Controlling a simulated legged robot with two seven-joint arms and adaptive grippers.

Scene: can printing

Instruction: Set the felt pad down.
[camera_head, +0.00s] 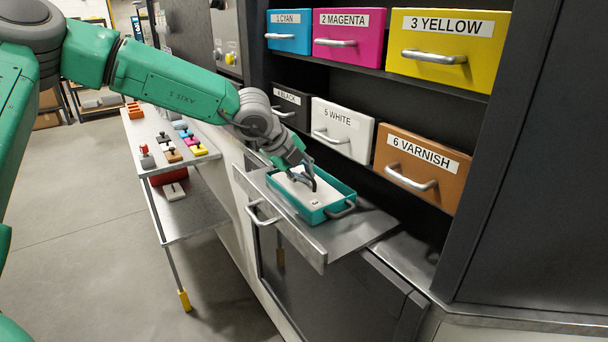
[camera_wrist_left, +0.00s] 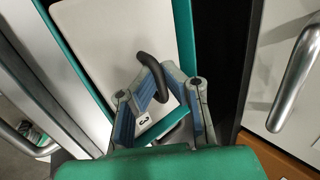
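The felt pad (camera_head: 296,189) is a pale flat plate with a black arched handle and a small "3" label. It lies within the teal tray (camera_head: 315,215), which rests on a pulled-out metal shelf. My left gripper (camera_head: 304,176) is low over the pad, at its handle. In the left wrist view the pad (camera_wrist_left: 105,45) fills the tray's inside, and the blue-padded fingers of my gripper (camera_wrist_left: 160,78) close in around the black handle. Exact finger contact is partly hidden. I cannot tell whether the pad touches the tray floor. My right gripper is not in view.
Drawers with metal handles, such as the white (camera_head: 343,128) and varnish (camera_head: 421,168) ones, stand close behind and right of the tray. A side table (camera_head: 148,128) with several small coloured stamps stands at left. The floor (camera_head: 85,230) at left is clear.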

